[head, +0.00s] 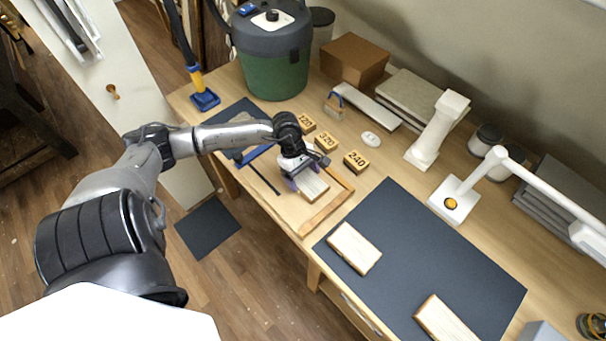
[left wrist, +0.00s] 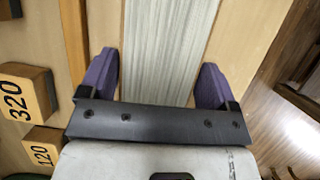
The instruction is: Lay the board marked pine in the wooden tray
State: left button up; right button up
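The wooden tray (head: 326,214) lies on the bench near its front edge, and its rim shows in the left wrist view (left wrist: 73,40). A pale board (head: 314,188) lies inside it, partly hidden under my left gripper (head: 306,173). In the left wrist view the board's streaked grey face (left wrist: 160,50) runs between the two purple fingers of my left gripper (left wrist: 155,85). The fingers are apart, one along each side, with narrow gaps showing. No name is readable on this board. Two more pale boards (head: 354,248) (head: 446,319) lie on the dark mat, names unreadable. My right gripper is out of view.
The dark mat (head: 455,262) covers the bench right of the tray. Blocks marked 120 (head: 306,122), 320 (head: 325,142) and 240 (head: 356,161) stand behind the tray. A white lamp (head: 453,199), a white pillar (head: 436,130) and a green vacuum (head: 271,65) stand farther back.

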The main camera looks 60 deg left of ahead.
pick_arm(q)
jog(key=shift+o, duration=1.4)
jog(key=shift+r, duration=0.1)
jog(key=shift+a+r, duration=0.1)
jog(key=shift+r, duration=0.1)
jog(key=p+v, duration=0.1)
jog(key=v, duration=1)
jog(key=shift+r+p, duration=0.3)
jog(key=shift+a, duration=0.1)
